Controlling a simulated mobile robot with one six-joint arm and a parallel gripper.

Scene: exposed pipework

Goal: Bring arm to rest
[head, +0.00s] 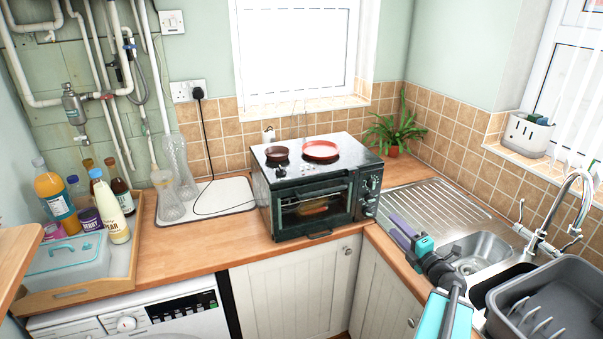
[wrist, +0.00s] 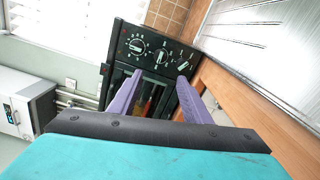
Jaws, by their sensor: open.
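My gripper (head: 401,229) has purple fingers and is raised in front of the sink counter, to the right of the black mini oven (head: 287,215). In the wrist view its two fingers (wrist: 160,84) stand apart with nothing between them. Beyond them is the oven's control panel (wrist: 160,50) with its knobs, seen tilted. My teal and dark arm comes in from the lower right of the head view. The oven's door looks closed, and an orange-brown item (head: 313,207) shows behind its glass.
Two reddish round dishes sit on the oven top, one a red plate (head: 320,150). To the right are the metal sink (head: 480,252), tap (head: 562,215) and grey dish rack (head: 555,305). A wooden tray (head: 75,293) with bottles stands left.

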